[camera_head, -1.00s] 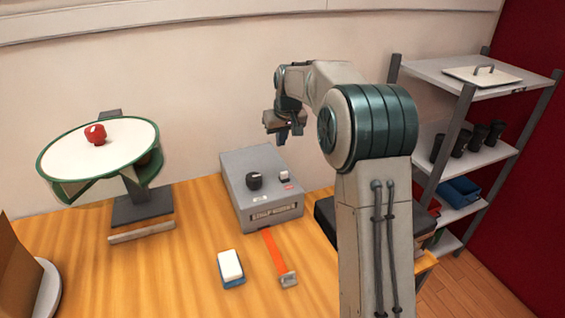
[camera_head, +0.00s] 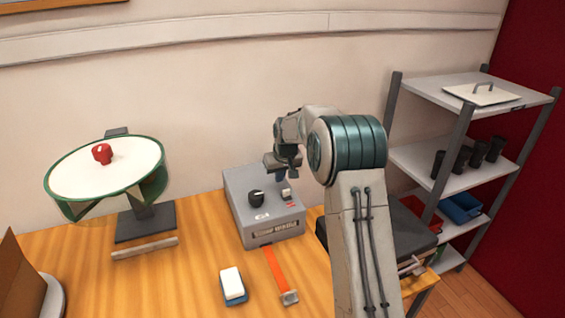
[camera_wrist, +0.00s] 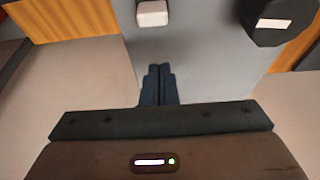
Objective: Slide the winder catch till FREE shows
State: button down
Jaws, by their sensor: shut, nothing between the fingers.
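The winder is a grey box (camera_head: 262,222) on the wooden table, with an orange strap (camera_head: 276,268) running out of its front. Its small white catch (camera_head: 286,193) sits on the top right, with a red patch beside it too small to read. The catch also shows in the wrist view (camera_wrist: 152,13), at the top edge. A black knob (camera_head: 256,198) is left of the catch; it also shows in the wrist view (camera_wrist: 277,18). My gripper (camera_head: 280,179) is just above the box, close behind the catch. In the wrist view its blue fingers (camera_wrist: 157,68) are shut, empty and apart from the catch.
A round green-rimmed stand (camera_head: 110,180) with a red object (camera_head: 102,153) is at left. A white-and-blue block (camera_head: 232,284) lies in front of the box. A shelf unit (camera_head: 470,150) stands at right.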

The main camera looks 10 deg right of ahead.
aim_at(286, 193)
jog(key=s, duration=0.2)
jog(key=shift+s+d+p, duration=0.25)
jog(key=shift+s+p, duration=0.1)
jog(key=shift+s, duration=0.05)
jog(key=shift+s+d+f, duration=0.15)
jog(key=shift+s, duration=0.35)
